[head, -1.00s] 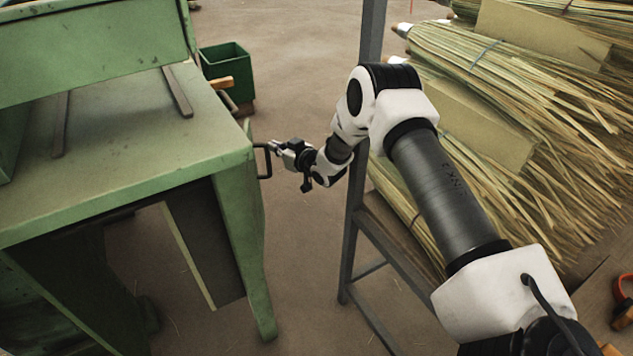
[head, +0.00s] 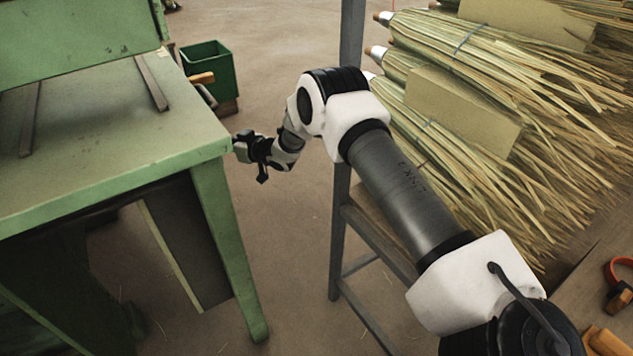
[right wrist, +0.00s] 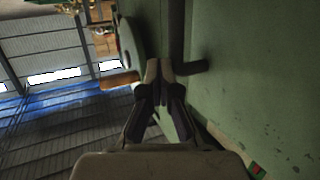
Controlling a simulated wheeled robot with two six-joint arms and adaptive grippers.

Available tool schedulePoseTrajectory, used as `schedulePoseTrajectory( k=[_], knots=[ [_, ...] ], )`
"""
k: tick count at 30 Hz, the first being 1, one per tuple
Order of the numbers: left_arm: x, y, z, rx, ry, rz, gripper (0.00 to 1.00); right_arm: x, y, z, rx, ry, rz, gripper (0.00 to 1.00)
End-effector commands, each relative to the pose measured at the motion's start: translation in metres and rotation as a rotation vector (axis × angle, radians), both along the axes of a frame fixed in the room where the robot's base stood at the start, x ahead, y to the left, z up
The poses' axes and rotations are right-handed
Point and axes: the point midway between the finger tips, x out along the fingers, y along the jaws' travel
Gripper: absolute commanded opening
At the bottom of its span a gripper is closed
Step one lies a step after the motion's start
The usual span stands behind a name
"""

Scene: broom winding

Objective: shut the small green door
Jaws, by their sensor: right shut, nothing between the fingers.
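The small green door (right wrist: 245,75) fills the right side of the right wrist view as a flat green face. A dark bar handle (right wrist: 193,68) stands out from it, close to the fingertips. In the head view the door and handle are hidden, and no panel juts out past the green table's leg. My right gripper (right wrist: 159,70) is shut and empty, its fingertips beside the handle; I cannot tell whether they touch. In the head view the right gripper (head: 240,146) is at the green table's right side, just below the top. My left gripper is out of view.
The green table (head: 120,130) stands at left, with a green bin (head: 208,68) behind it. A grey metal rack post (head: 342,200) stands close to my right arm. Straw bundles (head: 510,130) fill the right. Floor between table and rack is clear.

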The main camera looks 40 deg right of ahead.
Motion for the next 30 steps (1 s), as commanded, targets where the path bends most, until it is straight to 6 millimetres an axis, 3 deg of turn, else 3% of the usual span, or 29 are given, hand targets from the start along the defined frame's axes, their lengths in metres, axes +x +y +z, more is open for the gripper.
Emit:
schedulePoseTrajectory(
  k=[11,21,27,30],
  knots=[
    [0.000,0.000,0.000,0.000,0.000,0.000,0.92,-0.005,-0.001,0.002,0.000,0.000,0.002,0.00],
    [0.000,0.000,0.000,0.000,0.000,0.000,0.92,-0.062,-0.022,0.015,0.002,0.000,-0.001,0.00],
    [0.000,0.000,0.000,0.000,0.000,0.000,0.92,-0.071,-0.024,0.016,0.000,0.000,0.000,0.00],
    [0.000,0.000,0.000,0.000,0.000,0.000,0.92,-0.076,-0.020,0.005,0.006,0.028,-0.004,0.00]
  ],
)
